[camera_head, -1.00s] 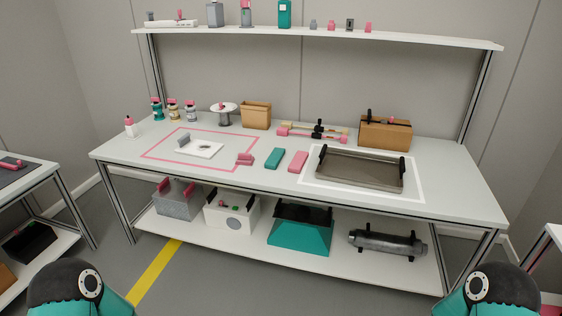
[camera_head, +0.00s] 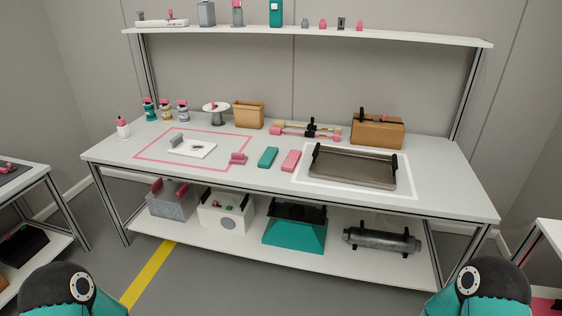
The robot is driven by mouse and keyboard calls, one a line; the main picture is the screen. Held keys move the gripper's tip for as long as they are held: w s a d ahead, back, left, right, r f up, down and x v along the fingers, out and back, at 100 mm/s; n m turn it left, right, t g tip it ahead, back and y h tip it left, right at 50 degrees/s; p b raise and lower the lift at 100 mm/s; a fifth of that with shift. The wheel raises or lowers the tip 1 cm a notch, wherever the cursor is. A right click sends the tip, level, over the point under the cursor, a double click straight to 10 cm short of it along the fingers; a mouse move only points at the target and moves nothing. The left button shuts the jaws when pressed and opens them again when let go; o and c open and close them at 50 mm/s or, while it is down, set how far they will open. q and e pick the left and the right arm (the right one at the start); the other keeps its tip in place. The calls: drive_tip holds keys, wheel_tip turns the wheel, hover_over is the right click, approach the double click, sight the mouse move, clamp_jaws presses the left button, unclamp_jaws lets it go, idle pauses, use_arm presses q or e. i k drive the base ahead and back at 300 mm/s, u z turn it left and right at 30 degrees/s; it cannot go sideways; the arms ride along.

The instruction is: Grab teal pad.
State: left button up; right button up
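The teal pad (camera_head: 268,157) is a small flat block lying on the white table (camera_head: 440,190). It sits near the table's front middle, between a pink block on its left and a pink pad (camera_head: 290,160) on its right, apart from both. Nothing covers it. Neither of my grippers is in view; only parts of my two arms show at the bottom left and bottom right corners, well short of the table.
A grey tray (camera_head: 352,168) with black handles lies right of the pads inside a white outline. A white plate (camera_head: 192,147) lies left inside a pink outline. A lower shelf (camera_head: 345,262) holds bins. The floor in front is clear.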

sight(267, 159)
drive_tip(key=u, duration=0.1)
drive_tip(key=i, duration=1.75)
drive_tip(key=u, duration=0.15)
